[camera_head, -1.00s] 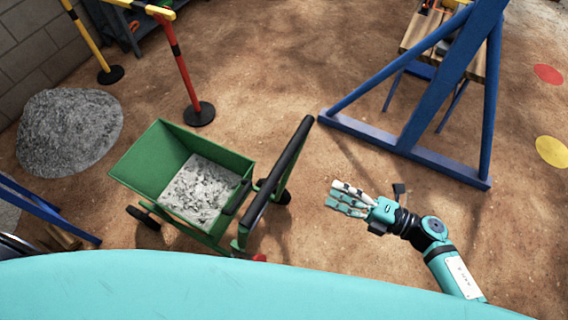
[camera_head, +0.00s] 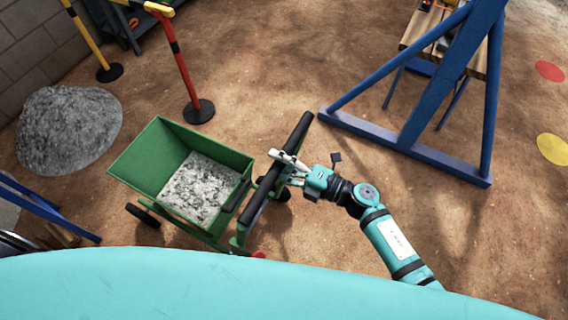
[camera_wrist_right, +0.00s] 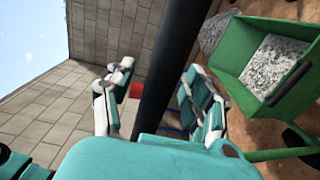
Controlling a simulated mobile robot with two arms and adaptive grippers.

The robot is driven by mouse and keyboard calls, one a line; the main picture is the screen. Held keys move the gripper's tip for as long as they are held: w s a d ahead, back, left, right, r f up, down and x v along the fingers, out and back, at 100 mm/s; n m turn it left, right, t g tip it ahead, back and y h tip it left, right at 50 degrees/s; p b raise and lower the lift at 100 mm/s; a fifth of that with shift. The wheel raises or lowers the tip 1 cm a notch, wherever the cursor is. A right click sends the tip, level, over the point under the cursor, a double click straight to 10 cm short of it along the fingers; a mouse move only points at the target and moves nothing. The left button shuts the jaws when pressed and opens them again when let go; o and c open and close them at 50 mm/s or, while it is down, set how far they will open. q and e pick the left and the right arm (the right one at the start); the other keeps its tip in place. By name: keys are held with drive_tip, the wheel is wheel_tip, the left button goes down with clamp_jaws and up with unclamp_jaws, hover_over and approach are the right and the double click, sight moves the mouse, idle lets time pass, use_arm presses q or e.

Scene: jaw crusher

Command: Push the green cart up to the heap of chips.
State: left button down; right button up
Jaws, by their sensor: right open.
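The green cart (camera_head: 150,168) stands left of centre in the head view, with grey chips (camera_head: 201,188) in its tray. Its black push handle (camera_head: 276,172) is on its right side. The heap of chips (camera_head: 68,130) lies at the far left, apart from the cart. My right gripper (camera_head: 283,166) is open at the handle. In the right wrist view the black handle bar (camera_wrist_right: 178,68) runs between the open fingers (camera_wrist_right: 155,100); contact is unclear. The cart tray (camera_wrist_right: 240,62) shows at right there. My left gripper is not in view.
A red post on a black base (camera_head: 199,111) stands behind the cart. A blue frame (camera_head: 405,150) stands to the right. Another blue frame (camera_head: 45,208) is at the left edge. Sandy ground lies between cart and heap.

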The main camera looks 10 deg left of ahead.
clamp_jaws()
idle(0.3)
idle(0.5)
drive_tip(key=shift+d, duration=0.15)
idle(0.3)
